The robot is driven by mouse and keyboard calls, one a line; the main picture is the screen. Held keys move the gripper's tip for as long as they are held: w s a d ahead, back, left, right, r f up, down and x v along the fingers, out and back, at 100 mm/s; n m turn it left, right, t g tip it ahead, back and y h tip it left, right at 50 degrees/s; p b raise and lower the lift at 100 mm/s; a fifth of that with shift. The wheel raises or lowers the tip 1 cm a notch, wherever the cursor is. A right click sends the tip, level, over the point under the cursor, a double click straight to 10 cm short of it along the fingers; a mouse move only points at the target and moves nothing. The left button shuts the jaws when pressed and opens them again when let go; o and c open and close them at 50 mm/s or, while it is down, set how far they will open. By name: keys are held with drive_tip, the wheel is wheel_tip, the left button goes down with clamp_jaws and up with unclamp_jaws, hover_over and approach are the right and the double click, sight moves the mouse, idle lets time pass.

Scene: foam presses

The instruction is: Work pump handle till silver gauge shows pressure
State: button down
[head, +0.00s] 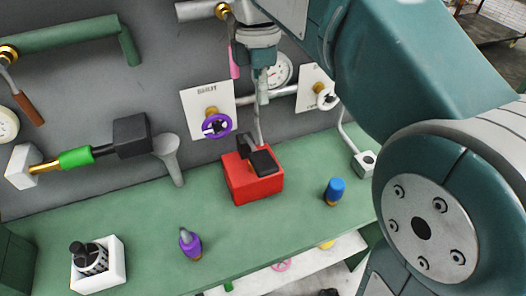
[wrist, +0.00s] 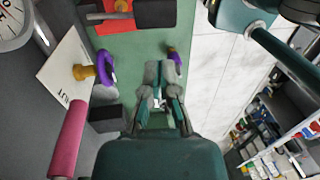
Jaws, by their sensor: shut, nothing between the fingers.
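A round white gauge with a silver rim (head: 280,71) is on the wall, partly behind my gripper; its needle is too small to read. A gauge face also shows in the wrist view (wrist: 14,20), cut off by the corner. A red box with a black lever (head: 254,185) stands on the green bench; its red top and black part show in the wrist view (wrist: 118,22). A pink handle (wrist: 70,136) lies left of my gripper in the wrist view. Which of these is the pump handle is unclear. My gripper (head: 263,98) points down above the red box, shut and empty.
A purple valve wheel (head: 217,125) sits on a white plate left of my gripper. A blue-capped item (head: 335,190) and a purple bottle (head: 190,243) stand on the bench.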

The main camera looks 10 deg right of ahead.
sight(263, 162)
drive_tip(key=f, duration=0.4)
drive_tip(key=s+f, duration=0.1)
drive_tip(key=f, duration=0.7)
drive_tip(key=shift+s+d+f, duration=0.1)
drive_tip(key=shift+s+f, duration=0.3)
drive_tip(key=shift+f, duration=0.55)
